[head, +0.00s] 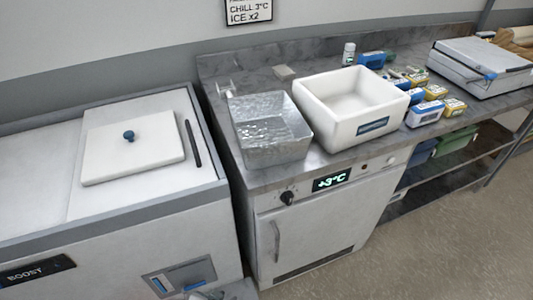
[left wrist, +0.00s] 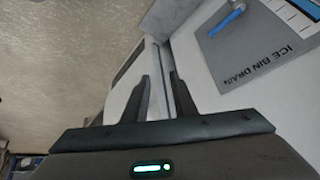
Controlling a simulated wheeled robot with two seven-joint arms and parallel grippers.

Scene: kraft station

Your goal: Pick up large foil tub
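The large foil tub (head: 268,147) is a square, shiny silver container on the grey counter, left of a white rectangular bin (head: 335,130). Its near side sits close to the counter's front edge. It looks upright, and its crinkled inside shows. My left gripper (left wrist: 161,80) shows in the left wrist view with its two dark fingers apart and nothing between them. It is near the front of the ice bin cabinet, below the counter and away from the tub. My right gripper is in neither view.
A chest with a white lid (head: 133,147) and blue knob stands at left. A +3°C fridge (head: 318,225) sits under the counter. Several small boxes (head: 425,112) and a grey flat-topped appliance (head: 480,65) are to the right. Open floor (head: 440,240) lies in front.

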